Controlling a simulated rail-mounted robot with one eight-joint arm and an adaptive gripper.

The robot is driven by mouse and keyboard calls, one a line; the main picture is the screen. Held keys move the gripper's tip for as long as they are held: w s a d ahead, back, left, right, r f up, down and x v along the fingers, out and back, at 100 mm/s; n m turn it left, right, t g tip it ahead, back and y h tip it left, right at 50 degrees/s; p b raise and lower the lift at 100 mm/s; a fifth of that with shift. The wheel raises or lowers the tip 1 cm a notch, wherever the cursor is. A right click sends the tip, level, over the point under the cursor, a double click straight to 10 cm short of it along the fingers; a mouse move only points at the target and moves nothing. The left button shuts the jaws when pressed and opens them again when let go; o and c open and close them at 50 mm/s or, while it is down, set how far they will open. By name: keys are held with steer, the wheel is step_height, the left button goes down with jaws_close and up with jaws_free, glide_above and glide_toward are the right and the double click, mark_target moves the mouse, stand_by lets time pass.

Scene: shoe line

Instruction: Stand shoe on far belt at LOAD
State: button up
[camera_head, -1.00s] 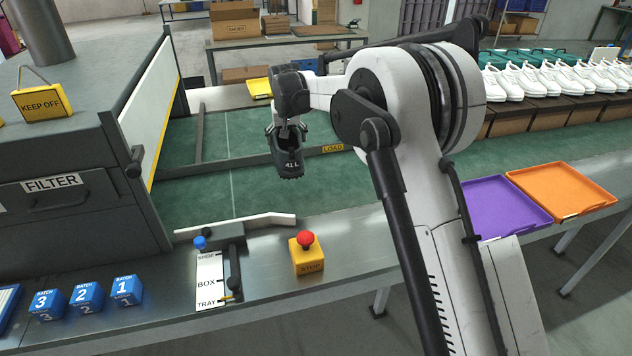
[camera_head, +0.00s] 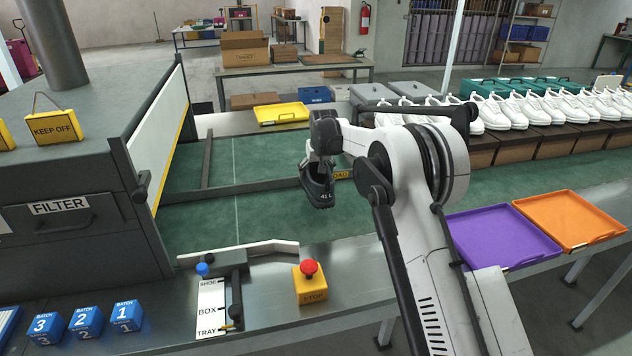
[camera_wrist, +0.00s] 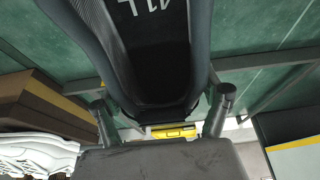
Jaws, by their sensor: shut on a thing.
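A dark grey shoe marked 41 L (camera_head: 318,188) hangs in my gripper (camera_head: 313,166) above the green belt (camera_head: 265,208). In the head view its toe points down and toward the viewer. In the wrist view the dark shoe (camera_wrist: 155,60) fills the upper middle, with my gripper's fingers (camera_wrist: 163,112) on either side of its heel end. My gripper is shut on it. The yellow LOAD label (camera_head: 341,174) is on a dark bar across the belts, just right of the shoe and partly hidden by it and my arm.
A low guide and lever panel marked SHOE, BOX, TRAY (camera_head: 211,305) and a STOP button (camera_head: 309,283) stand in front. A filter machine (camera_head: 60,215) is at left. Purple (camera_head: 502,236) and orange (camera_head: 569,219) trays lie right. White shoes on boxes (camera_head: 545,108) stand behind; a yellow tray (camera_head: 281,113) lies far back.

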mark_target(316, 182)
steer(key=shift+f, duration=1.9)
steer(key=shift+f+b, duration=0.4)
steer(key=shift+f, duration=0.1)
steer(key=o, duration=1.7)
steer(key=shift+r, duration=0.1)
steer(key=shift+o, duration=0.2)
steer(key=shift+r, duration=0.1)
